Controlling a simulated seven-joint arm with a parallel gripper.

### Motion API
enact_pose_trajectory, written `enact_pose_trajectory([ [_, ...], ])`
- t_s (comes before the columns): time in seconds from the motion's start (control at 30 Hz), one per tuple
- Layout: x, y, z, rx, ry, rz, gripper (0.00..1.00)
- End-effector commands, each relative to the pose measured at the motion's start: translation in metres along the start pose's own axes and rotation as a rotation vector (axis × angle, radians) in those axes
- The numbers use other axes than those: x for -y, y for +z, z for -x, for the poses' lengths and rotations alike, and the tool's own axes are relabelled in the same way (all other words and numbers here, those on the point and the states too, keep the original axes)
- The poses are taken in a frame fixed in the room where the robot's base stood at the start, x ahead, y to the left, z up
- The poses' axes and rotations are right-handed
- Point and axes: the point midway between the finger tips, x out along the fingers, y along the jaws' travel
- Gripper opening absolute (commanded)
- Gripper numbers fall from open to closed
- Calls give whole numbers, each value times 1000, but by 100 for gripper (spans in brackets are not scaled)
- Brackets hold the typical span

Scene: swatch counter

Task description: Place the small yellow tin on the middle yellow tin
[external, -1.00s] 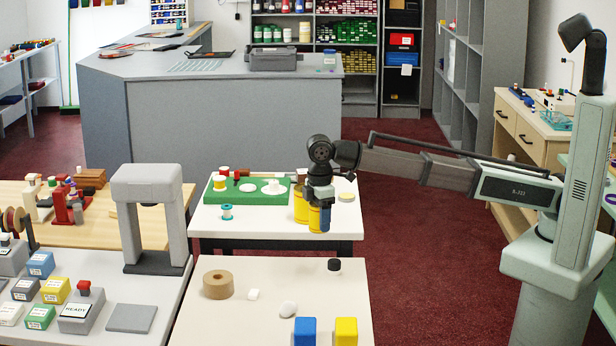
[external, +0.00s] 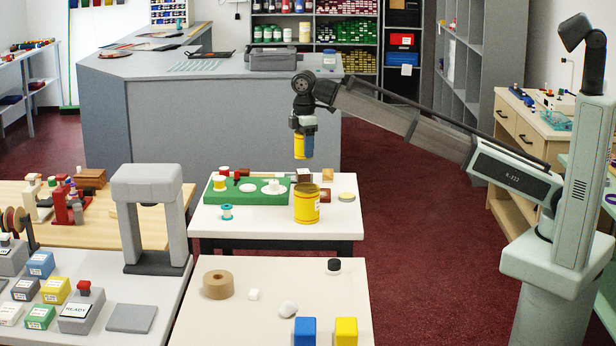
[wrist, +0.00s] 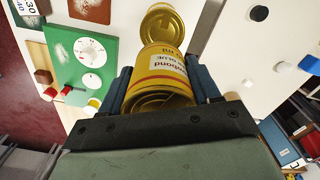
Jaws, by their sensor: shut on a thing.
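My gripper (external: 303,128) is shut on a small yellow tin (external: 303,148) and holds it upright, high above the white table. In the wrist view the tin (wrist: 166,66) sits between the blue fingers, its lid rim nearest the camera and its label showing. A larger yellow tin (external: 306,206) with a label stands on the table, below the held tin in the picture and clearly apart from it. A yellow tin top (wrist: 160,22) shows beyond the held tin in the wrist view.
A green board (external: 240,191) with white dials lies left of the tins. A teal-and-white spool (external: 226,212) stands at the table's front left. A flat round lid (external: 346,197) lies to the right. The table's front right is clear.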

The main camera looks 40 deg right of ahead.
Motion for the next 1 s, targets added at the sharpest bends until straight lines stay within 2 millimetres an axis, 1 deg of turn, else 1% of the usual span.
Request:
enact_pose_trajectory([
  [0.1, 1, 2, 1, 0, 0, 117, 20],
  [0.3, 5, 7, 1, 0, 0, 283, 20],
  [0.43, 5, 7, 0, 0, 0, 337, 20],
  [0.53, 5, 7, -4, 0, 0, 353, 20],
  [0.67, 6, 7, -20, 1, -1, 356, 20],
  [0.9, 6, 8, -57, 1, -1, 354, 20],
  [1.0, 6, 7, -63, 0, 0, 353, 20],
])
